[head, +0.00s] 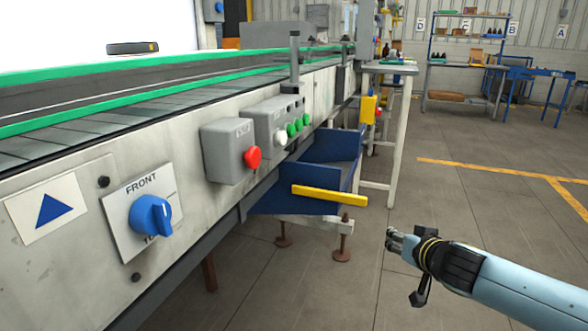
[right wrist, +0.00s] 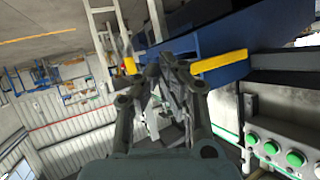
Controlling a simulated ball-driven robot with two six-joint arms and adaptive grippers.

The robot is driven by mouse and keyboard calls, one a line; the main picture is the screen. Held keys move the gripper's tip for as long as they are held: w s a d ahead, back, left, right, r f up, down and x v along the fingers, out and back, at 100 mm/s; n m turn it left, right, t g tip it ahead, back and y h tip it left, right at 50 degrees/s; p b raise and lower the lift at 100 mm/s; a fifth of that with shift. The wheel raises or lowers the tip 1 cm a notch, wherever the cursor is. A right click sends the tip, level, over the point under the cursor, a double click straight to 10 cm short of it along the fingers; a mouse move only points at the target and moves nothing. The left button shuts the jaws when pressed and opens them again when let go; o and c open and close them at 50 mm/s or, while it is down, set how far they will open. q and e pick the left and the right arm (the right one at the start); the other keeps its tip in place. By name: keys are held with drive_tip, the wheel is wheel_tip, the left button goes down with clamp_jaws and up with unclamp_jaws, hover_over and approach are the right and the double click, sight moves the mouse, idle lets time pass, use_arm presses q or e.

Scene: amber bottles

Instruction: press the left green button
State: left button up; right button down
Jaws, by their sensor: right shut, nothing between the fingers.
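Several round buttons sit on a grey control box (head: 265,117) on the conveyor's side. The left green button (head: 291,130) is beside a white button (head: 281,138), with two more green buttons (head: 299,125) to its right. In the upside-down right wrist view, green buttons (right wrist: 270,148) show at the lower right; the rightmost clear one (right wrist: 295,159) appears to be the left green button. My right gripper (head: 391,238) is shut and empty, over the floor, right of and lower in the picture than the buttons, touching nothing. My left gripper is not in view.
A red button (head: 253,157) on its own grey box and a blue rotary knob (head: 151,215) are further left. A blue bin (head: 325,150) with a yellow bar (head: 329,195) juts out below the buttons. The floor at right is clear.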

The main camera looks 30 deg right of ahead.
sight(290, 131)
use_arm(q)
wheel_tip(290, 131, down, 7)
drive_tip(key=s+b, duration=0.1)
drive_tip(key=b, duration=0.5)
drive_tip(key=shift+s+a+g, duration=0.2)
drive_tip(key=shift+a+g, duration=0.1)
use_arm(e)
drive_tip(key=w+a+r+t, duration=0.2)
drive_tip(key=a+r, duration=0.1)
drive_tip(key=r, duration=0.5)
drive_tip(key=w+a+r+m+t+y, duration=0.1)
drive_tip(key=w+a+r+t, duration=0.1)
drive_tip(key=r, duration=0.6)
drive_tip(key=w+a+r+m+t+y, duration=0.1)
drive_tip(key=a+r+t, duration=0.2)
drive_tip(key=r, duration=0.4)
drive_tip(key=shift+w+a+r, duration=0.4)
drive_tip(key=shift+a, duration=0.05)
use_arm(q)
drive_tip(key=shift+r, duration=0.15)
